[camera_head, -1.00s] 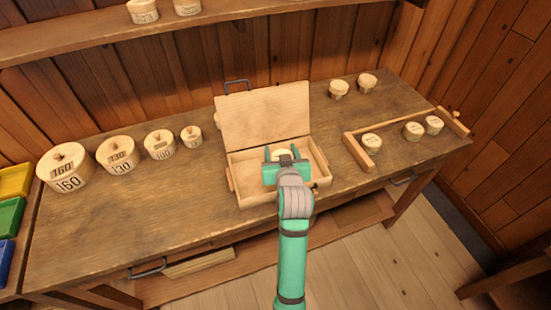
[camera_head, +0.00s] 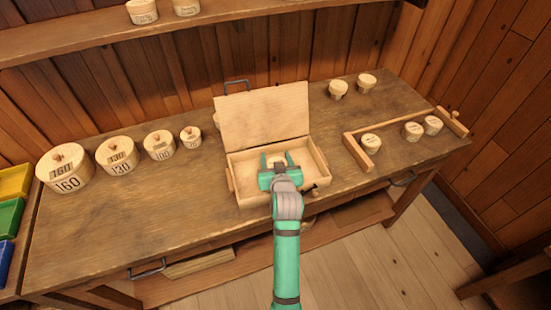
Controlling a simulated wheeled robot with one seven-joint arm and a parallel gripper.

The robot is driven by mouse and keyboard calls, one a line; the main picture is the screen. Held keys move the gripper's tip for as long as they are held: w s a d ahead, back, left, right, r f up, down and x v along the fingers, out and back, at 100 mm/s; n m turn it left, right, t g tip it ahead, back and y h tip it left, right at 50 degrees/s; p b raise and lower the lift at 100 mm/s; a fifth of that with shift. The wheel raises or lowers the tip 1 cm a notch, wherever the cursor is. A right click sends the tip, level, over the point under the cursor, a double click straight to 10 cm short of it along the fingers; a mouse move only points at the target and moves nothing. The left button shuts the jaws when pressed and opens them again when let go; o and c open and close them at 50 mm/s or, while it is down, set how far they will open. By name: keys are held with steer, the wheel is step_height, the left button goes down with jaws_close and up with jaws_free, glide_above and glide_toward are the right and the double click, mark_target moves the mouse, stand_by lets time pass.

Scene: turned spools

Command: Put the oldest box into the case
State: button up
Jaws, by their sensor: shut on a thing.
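The wooden case (camera_head: 322,160) stands open on the bench, its lid (camera_head: 264,115) tilted up at the back. My gripper (camera_head: 277,157) is over the inside of the case, its two green fingers pointing toward the lid. It is shut on a small pale wooden box (camera_head: 277,160), mostly hidden by the gripper. I cannot tell whether the box touches the case floor. Round lidded boxes marked 160 (camera_head: 66,168), 130 (camera_head: 116,155) and 100 (camera_head: 160,145) stand left of the case, with a smaller one (camera_head: 191,137) beside them.
Two small round boxes (camera_head: 338,89) (camera_head: 366,83) stand at the back right. Three more (camera_head: 371,144) (camera_head: 412,131) (camera_head: 433,125) stand by a wooden rail frame (camera_head: 400,129) on the right. Part of another pale thing shows behind the lid's left edge. The bench front left is clear.

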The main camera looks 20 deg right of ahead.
steer(key=o, duration=0.7)
steer(key=shift+f, duration=0.1)
steer(key=shift+o, duration=0.2)
steer(key=shift+s+r, duration=0.15)
steer(key=shift+r, duration=0.05)
steer(key=v, duration=1.1)
steer(key=shift+s+a+r, duration=0.1)
steer(key=shift+s+r, duration=0.15)
steer(key=shift+s, duration=0.05)
